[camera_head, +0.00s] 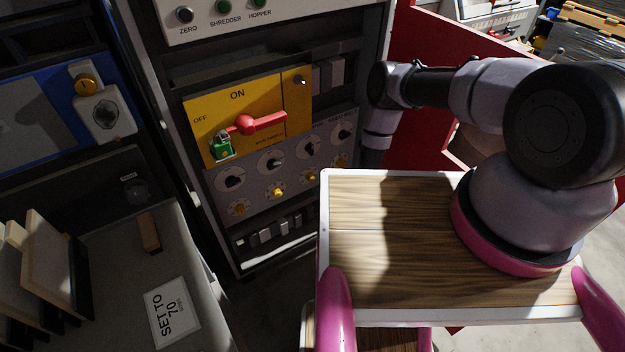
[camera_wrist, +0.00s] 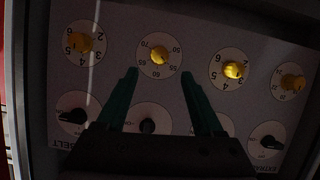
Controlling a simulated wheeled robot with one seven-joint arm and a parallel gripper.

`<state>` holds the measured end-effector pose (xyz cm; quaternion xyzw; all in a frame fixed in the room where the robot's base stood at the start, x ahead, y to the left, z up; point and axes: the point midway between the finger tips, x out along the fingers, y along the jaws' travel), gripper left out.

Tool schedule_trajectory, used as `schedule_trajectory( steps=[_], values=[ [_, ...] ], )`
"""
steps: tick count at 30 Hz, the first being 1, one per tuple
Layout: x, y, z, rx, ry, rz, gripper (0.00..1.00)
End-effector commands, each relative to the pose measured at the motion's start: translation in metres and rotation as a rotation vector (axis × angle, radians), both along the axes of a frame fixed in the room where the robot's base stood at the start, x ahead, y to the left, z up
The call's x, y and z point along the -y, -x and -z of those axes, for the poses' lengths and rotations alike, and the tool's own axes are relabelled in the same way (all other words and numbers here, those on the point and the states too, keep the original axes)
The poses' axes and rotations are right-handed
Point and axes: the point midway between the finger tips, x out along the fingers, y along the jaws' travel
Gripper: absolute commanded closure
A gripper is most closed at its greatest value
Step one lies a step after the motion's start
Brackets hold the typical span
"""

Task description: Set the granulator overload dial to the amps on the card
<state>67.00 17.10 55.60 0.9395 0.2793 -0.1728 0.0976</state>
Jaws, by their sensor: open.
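The card (camera_head: 175,310) reads "SET TO 70", with smaller print that I cannot read, and lies on the grey surface at lower left. The panel carries a row of yellow dials below black knobs. In the wrist view, which is upside down, a yellow dial (camera_wrist: 159,55) has a white face marked 50, 55, 60, 65 and 70. Its setting is too dark to read. My gripper (camera_wrist: 160,74) is open and empty, its dark green fingertips to either side of this dial and just below it in the picture. Contact with the panel cannot be told. No label names the granulator legibly.
Other yellow dials flank it, one (camera_wrist: 80,43) at left and one (camera_wrist: 232,69) at right. Black knobs (camera_wrist: 73,116) line the row below. A red switch handle (camera_head: 255,124) with a green padlock (camera_head: 222,146) sits on the yellow plate above the dials.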

Motion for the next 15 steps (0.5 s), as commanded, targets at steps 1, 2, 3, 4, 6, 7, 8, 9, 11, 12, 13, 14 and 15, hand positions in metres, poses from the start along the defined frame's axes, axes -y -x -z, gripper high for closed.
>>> schedule_trajectory(
  steps=[1,2,3,4,6,7,8,9,11,12,13,14,15],
  values=[
    [-0.006,-0.008,0.003,0.004,0.000,-0.003,0.31],
    [-0.009,-0.012,0.005,0.003,0.000,-0.003,0.31],
    [-0.012,-0.018,0.009,0.004,0.001,-0.004,0.31],
    [-0.015,-0.023,0.011,0.004,0.001,-0.003,0.31],
    [-0.022,-0.033,0.016,0.003,0.001,-0.002,0.31],
    [-0.025,-0.038,0.018,0.003,0.002,-0.003,0.31],
    [-0.027,-0.042,0.021,0.002,0.002,-0.002,0.31],
    [-0.030,-0.047,0.023,0.003,0.002,-0.003,0.31],
    [-0.034,-0.054,0.026,0.003,0.003,-0.002,0.31],
    [-0.037,-0.058,0.028,0.003,0.003,-0.002,0.31],
    [-0.038,-0.061,0.029,0.002,0.003,-0.002,0.31],
    [-0.039,-0.063,0.031,0.001,0.003,0.000,0.31],
    [-0.041,-0.065,0.032,0.001,0.003,0.000,0.31]
  ],
)
